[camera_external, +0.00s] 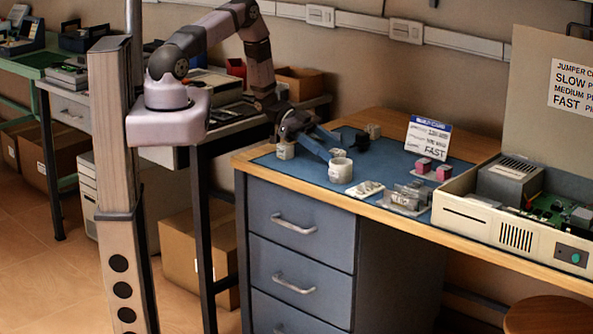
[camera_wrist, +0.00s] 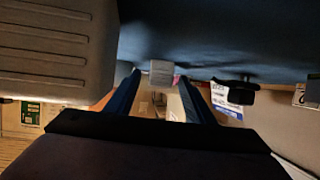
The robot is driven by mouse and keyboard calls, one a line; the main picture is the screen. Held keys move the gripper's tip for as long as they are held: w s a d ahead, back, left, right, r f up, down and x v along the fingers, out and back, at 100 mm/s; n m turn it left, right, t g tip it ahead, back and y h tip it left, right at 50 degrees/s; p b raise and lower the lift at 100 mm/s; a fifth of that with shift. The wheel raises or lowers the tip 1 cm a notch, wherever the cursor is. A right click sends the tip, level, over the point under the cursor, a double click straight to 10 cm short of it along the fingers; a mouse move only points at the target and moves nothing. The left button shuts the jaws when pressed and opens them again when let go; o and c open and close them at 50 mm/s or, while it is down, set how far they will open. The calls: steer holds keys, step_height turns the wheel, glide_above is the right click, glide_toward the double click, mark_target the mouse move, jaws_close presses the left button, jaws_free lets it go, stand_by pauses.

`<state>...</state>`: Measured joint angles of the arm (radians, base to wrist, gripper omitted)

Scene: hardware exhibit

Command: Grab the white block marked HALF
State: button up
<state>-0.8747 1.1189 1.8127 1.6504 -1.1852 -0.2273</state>
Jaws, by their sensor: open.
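My gripper (camera_external: 333,149) is low over the blue mat, with its two blue fingers spread apart and nothing seen held. In the wrist view the open fingers (camera_wrist: 160,78) point toward a small pale block (camera_wrist: 161,73), which shows between their tips; whether they touch it I cannot tell. In the outside view a small white block (camera_external: 285,151) stands at the mat's left edge, below my wrist. Another small greyish block (camera_external: 373,130) stands at the back of the mat. No HALF marking is readable, so I cannot tell which block carries it.
A white round container (camera_external: 340,170) stands close to my fingers. Pale flat pieces (camera_external: 366,189), a clear grey item (camera_external: 406,197) and pink-topped blocks (camera_external: 423,165) lie to the right. A sign card (camera_external: 428,138) and an open computer case (camera_external: 490,222) stand farther right.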

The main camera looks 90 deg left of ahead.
mark_target(337, 150)
steer(key=shift+x, duration=1.1)
steer(key=shift+c, duration=0.5)
steer(key=c, duration=1)
steer(key=shift+r, duration=0.15)
steer(key=shift+r+b, duration=0.7)
steer(key=shift+r, duration=4.2)
